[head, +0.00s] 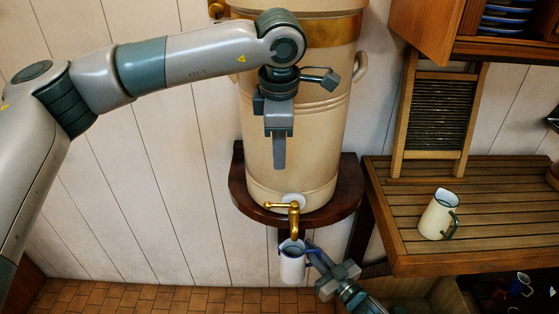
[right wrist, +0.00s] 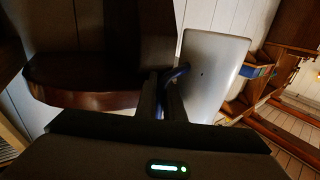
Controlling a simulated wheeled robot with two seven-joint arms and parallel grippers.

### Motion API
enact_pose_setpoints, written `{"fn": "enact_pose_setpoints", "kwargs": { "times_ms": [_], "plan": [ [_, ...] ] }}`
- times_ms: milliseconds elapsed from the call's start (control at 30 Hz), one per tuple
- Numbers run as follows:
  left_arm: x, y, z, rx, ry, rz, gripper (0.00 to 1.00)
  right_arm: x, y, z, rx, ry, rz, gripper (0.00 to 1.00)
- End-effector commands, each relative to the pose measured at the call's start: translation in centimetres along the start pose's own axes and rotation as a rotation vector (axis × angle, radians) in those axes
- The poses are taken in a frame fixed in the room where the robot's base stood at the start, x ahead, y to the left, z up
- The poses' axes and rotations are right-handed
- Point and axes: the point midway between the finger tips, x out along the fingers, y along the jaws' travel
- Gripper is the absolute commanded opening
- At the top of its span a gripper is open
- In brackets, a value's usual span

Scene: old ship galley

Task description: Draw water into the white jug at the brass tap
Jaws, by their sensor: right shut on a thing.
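The white jug (head: 292,266) has a dark blue rim and handle and hangs about upright just below the spout of the brass tap (head: 294,222). The tap sits low on the cream urn (head: 292,165), its lever pointing left. I cannot see any stream of water or the jug's inside. My right gripper (head: 312,256) is shut on the jug's blue handle. In the right wrist view the jug (right wrist: 214,72) shows beyond the fingers (right wrist: 162,98). My left gripper (head: 279,162) points down in front of the urn, above the tap; its fingers overlap, so their opening is unclear.
A dark wooden shelf (head: 239,184) carries the urn. A slatted wooden counter (head: 490,220) at right bears a cream jug (head: 438,216), with a washboard (head: 438,120) behind. A cupboard with blue plates (head: 503,20) is above. The tiled floor (head: 150,298) is clear at left.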

Motion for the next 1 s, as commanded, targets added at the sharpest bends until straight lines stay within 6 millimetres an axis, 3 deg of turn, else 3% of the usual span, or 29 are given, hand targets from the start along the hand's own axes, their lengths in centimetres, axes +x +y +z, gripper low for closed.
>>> {"fn": "enact_pose_setpoints", "kwargs": {
  "times_ms": [200,400,1000],
  "plan": [
    [-3.7,0.1,0.0,0.000,-0.001,0.001,0.28,0.1,0.0,-0.1,0.000,0.003,-0.001,0.00],
    [-5.5,0.0,0.0,0.000,0.000,0.000,0.28,0.1,0.0,-0.1,0.000,0.003,-0.001,0.00],
    [-5.9,0.0,0.0,0.000,0.000,-0.001,0.28,-0.2,-0.1,-0.1,0.001,0.002,-0.001,0.00]
  ]
}}
